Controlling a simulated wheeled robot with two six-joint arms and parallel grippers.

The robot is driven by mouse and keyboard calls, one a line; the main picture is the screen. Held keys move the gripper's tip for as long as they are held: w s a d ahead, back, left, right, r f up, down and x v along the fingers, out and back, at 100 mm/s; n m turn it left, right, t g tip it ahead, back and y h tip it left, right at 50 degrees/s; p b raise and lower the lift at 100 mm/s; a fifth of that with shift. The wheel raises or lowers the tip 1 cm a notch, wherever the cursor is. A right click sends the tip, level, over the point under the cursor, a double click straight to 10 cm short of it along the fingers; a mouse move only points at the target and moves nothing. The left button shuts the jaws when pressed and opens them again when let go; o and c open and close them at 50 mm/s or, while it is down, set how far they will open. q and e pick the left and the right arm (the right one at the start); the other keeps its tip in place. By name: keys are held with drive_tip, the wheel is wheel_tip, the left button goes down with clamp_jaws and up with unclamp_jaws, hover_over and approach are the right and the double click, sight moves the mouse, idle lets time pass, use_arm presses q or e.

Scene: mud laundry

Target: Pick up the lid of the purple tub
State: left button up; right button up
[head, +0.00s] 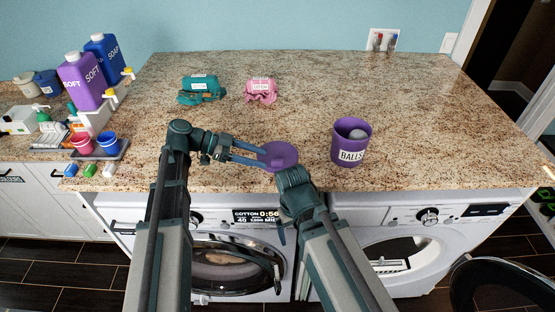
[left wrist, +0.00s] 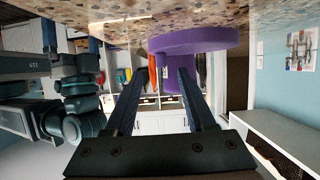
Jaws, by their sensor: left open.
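The purple lid (head: 281,154) lies on the granite counter near its front edge, left of the purple tub (head: 338,150). The tub is upright, uncovered, labelled BALLS, with a grey ball inside. My left gripper (head: 262,155) is open, its fingers reaching to the lid's left side from the left. In the left wrist view the counter is at the top. The lid's disc (left wrist: 195,40) shows just past my left fingertips (left wrist: 172,85); a purple shape, lid knob or tub, shows between them. My right arm is folded at the counter's front edge; its jaws are not clear.
A teal cloth bundle (head: 201,88) and a pink one (head: 261,90) lie farther back. Soap bottles (head: 82,82) and a tray with cups (head: 95,153) stand at the left. Two washers are below the counter. The counter behind and right of the tub is clear.

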sight(276, 160)
use_arm(q)
drive_tip(key=shift+d, duration=0.25)
drive_tip(key=b+x, duration=0.1)
drive_tip(key=x, duration=0.3)
drive_tip(key=shift+w+d+b, duration=0.1)
drive_tip(key=shift+b, duration=0.2)
drive_tip(key=shift+d+f, duration=0.1)
drive_tip(key=shift+d, duration=0.35)
clamp_jaws()
